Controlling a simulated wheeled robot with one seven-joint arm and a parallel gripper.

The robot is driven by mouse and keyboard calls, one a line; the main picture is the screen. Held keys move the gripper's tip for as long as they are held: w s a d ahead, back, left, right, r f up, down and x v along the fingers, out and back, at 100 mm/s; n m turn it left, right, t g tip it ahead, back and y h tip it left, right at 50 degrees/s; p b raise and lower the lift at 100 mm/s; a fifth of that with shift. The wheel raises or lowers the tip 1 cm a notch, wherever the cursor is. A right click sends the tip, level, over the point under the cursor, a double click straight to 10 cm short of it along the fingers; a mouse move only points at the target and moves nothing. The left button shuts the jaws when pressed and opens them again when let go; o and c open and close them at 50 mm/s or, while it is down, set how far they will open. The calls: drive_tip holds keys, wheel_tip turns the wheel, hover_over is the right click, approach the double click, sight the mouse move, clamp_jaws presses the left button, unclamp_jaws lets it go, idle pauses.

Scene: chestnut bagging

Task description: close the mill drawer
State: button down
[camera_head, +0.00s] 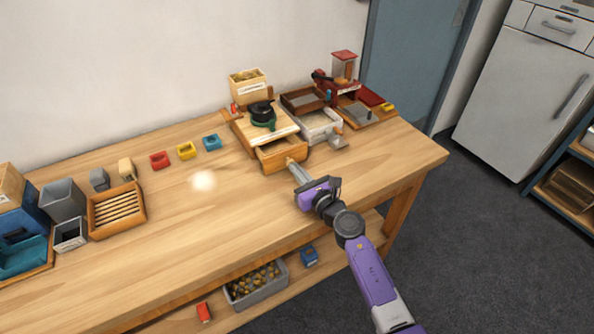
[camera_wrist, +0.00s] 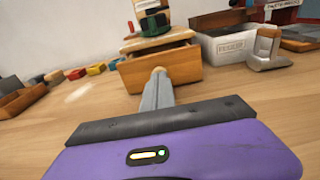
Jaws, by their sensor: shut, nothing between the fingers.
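The mill (camera_head: 262,118) stands at the back of the wooden table, with a light wooden body and a black and green top. Its drawer (camera_head: 285,158) sticks out of the front, partly open, and its inside shows a little. The wrist view shows the drawer's plain wooden front (camera_wrist: 182,66) straight ahead. My gripper (camera_head: 291,163) is shut and empty. Its fingertips (camera_wrist: 159,71) are at the middle of the drawer front. They hide any knob there, and I cannot tell whether they touch it.
A labelled white box (camera_head: 322,128) and a grey metal scoop (camera_head: 337,141) stand close right of the drawer. Small red, yellow and blue blocks (camera_head: 186,151) lie to the left. A slatted wooden tray (camera_head: 118,193) lies farther left. The table's front middle is clear.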

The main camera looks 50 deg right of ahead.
sight(286, 157)
drive_tip(key=shift+w, duration=0.15)
drive_tip(key=b+x, duration=0.1)
drive_tip(key=x, duration=0.6)
drive_tip(key=shift+w+d+r, duration=0.1)
drive_tip(key=shift+w+d, duration=0.05)
drive_tip(key=shift+w, duration=0.2)
drive_tip(key=shift+w+r, duration=0.15)
drive_tip(key=shift+r, duration=0.1)
